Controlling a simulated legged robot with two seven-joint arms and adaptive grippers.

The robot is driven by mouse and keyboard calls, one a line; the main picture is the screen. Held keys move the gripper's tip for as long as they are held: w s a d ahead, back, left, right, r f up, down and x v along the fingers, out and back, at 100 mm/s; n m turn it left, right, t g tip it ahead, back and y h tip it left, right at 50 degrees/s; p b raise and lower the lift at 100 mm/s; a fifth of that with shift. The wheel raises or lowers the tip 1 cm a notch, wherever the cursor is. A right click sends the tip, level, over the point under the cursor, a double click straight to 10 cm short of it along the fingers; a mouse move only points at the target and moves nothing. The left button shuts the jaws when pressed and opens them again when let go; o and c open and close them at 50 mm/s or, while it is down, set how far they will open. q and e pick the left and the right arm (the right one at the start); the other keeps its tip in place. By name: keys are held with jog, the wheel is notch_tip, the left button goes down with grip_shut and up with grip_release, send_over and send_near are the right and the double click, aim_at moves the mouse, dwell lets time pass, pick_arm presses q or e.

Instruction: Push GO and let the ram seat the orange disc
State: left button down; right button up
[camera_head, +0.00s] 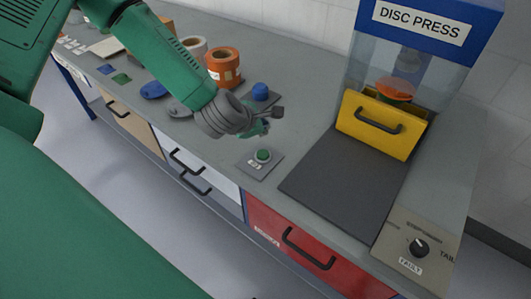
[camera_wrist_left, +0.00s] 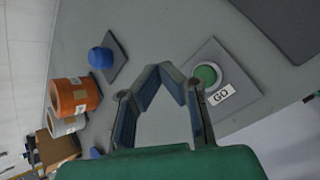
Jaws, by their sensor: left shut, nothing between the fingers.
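The green GO button (camera_head: 263,155) sits on a grey plate on the bench; it also shows in the left wrist view (camera_wrist_left: 207,74), with its GO label beside it. My left gripper (camera_head: 260,126) is shut and empty, above the bench and just behind the button in the head view, apart from it. The disc press (camera_head: 420,30) stands at the right. The orange disc (camera_head: 397,87) shows inside it, behind the yellow drawer front (camera_head: 382,124), below the grey ram (camera_head: 411,61). Whether the disc is seated cannot be told. My right gripper is not in view.
A blue knob (camera_head: 260,91) on a plate and an orange roll (camera_head: 223,66) stand behind my left gripper. A dark mat (camera_head: 345,185) lies before the press. Drawer handles stick out along the bench front.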

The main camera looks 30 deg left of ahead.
aim_at(263, 154)
pick_arm(q)
jog(key=f, duration=0.1)
jog(key=a+f+b, duration=0.1)
jog(key=f+b, duration=0.1)
jog(key=shift+a+f, duration=0.1)
jog(key=shift+a, duration=0.25)
jog(key=f+b, duration=0.1)
jog(key=d+f+b, duration=0.1)
jog(key=f+b, duration=0.1)
jog(key=d+f+b, duration=0.1)
jog(key=f, duration=0.1)
jog(key=shift+d+f+b, duration=0.1)
jog(key=shift+f+b, duration=0.05)
jog(key=shift+b, duration=0.2)
jog(key=shift+a+f, duration=0.15)
jog(key=shift+a, duration=0.7)
jog(key=shift+d, duration=0.7)
jog(key=shift+a, duration=0.6)
jog(key=shift+d, duration=0.25)
jog(key=shift+d+f+b, duration=0.2)
jog(key=shift+d+b, duration=0.15)
jog(key=shift+d, duration=0.15)
jog(key=shift+a, duration=0.1)
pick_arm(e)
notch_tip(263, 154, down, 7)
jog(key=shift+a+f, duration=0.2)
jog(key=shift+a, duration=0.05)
